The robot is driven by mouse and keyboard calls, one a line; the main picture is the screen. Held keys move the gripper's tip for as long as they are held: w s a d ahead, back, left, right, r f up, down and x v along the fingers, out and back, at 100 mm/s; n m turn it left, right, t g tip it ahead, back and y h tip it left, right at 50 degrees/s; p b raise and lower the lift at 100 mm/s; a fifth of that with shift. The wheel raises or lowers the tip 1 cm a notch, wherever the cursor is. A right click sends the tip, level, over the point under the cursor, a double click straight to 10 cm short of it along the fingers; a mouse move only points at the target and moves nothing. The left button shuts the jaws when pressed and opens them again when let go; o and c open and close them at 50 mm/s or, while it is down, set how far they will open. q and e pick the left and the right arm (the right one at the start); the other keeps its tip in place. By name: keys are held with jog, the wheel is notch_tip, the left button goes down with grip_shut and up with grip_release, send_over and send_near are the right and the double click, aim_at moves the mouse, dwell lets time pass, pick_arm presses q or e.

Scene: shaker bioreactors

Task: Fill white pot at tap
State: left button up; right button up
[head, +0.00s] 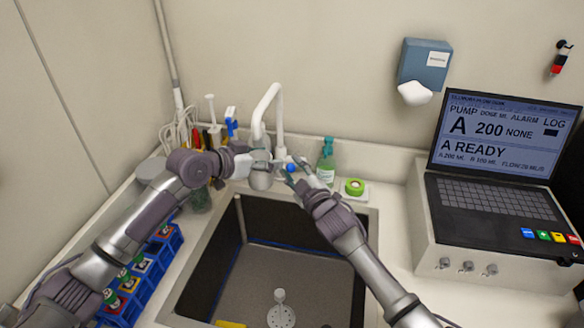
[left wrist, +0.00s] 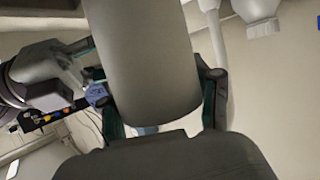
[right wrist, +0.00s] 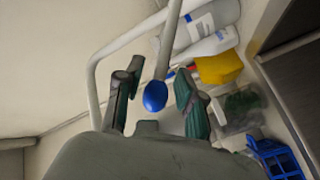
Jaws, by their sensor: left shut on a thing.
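The pot (left wrist: 145,60), a pale grey-white cylinder, fills the middle of the left wrist view. My left gripper (head: 254,160) is shut on it and holds it at the back of the sink; part of the pot (head: 262,181) shows in the head view. The white tap (head: 266,98) arches above it, with its spout end over the pot's area. Whether water runs or is in the pot cannot be seen. The tap's lever has a blue knob (right wrist: 155,96). My right gripper (right wrist: 156,98) is open, with the knob between its fingers and gaps on both sides.
The dark sink basin (head: 210,270) lies below both arms. A blue rack (head: 150,275) stands left of it. A green bottle (head: 326,160) and a green tape roll (head: 355,186) are right of the tap. A laptop (head: 500,180) stands on a box at the right.

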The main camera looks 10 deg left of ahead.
jog(key=shift+w+a, duration=0.25)
jog(key=shift+w, duration=0.1)
grip_shut()
jog(key=shift+s+f+n+t+y, duration=0.25)
jog(key=shift+s+f+n, duration=0.1)
jog(key=shift+f, duration=0.25)
jog(key=shift+s+f+n+t+y, duration=0.15)
jog(key=shift+s+f+n+t, duration=0.15)
jog(key=shift+f, duration=0.25)
